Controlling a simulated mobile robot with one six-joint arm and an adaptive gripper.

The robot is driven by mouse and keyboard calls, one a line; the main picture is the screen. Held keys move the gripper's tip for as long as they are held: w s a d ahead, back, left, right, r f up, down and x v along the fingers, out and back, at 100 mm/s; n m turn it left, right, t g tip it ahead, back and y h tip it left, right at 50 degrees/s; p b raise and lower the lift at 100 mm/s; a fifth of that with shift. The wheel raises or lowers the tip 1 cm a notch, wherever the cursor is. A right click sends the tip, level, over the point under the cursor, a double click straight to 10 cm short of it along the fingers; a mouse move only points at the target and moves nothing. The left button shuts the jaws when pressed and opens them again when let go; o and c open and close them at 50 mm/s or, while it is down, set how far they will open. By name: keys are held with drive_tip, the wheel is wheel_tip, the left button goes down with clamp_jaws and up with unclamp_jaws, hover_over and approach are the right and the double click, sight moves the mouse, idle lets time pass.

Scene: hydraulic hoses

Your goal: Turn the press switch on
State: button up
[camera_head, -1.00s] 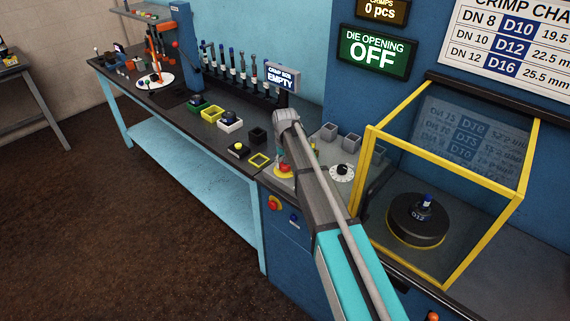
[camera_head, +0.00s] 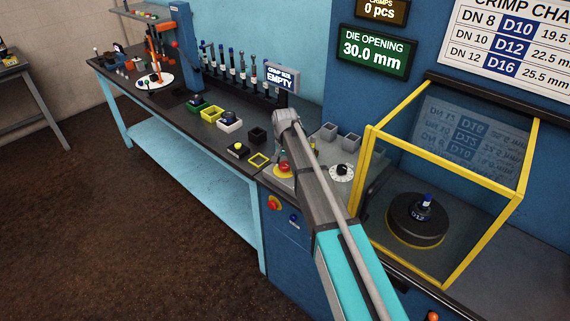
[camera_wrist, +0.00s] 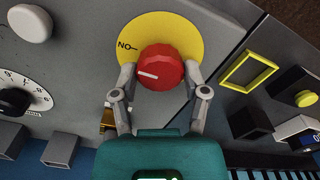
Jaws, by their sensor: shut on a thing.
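The press switch is a red round knob (camera_wrist: 160,68) with a white pointer line on a yellow disc (camera_wrist: 183,28) in the wrist view. The disc carries an ON label, seen upside down, at its left, and the pointer line lies toward the left. My gripper (camera_wrist: 160,75) has one finger on each side of the knob and is shut on it. In the head view the yellow disc (camera_head: 283,174) is partly hidden by my arm.
A black dial (camera_head: 342,170) on a white scale sits right of the switch. A yellow-framed guard (camera_head: 455,120) stands farther right, around a black round die (camera_head: 416,218). Small trays and a hose rack lie left.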

drive_tip(key=shift+s, duration=0.1)
drive_tip(key=o, duration=1.1)
drive_tip(key=shift+o, duration=0.2)
drive_tip(key=shift+n, duration=0.5)
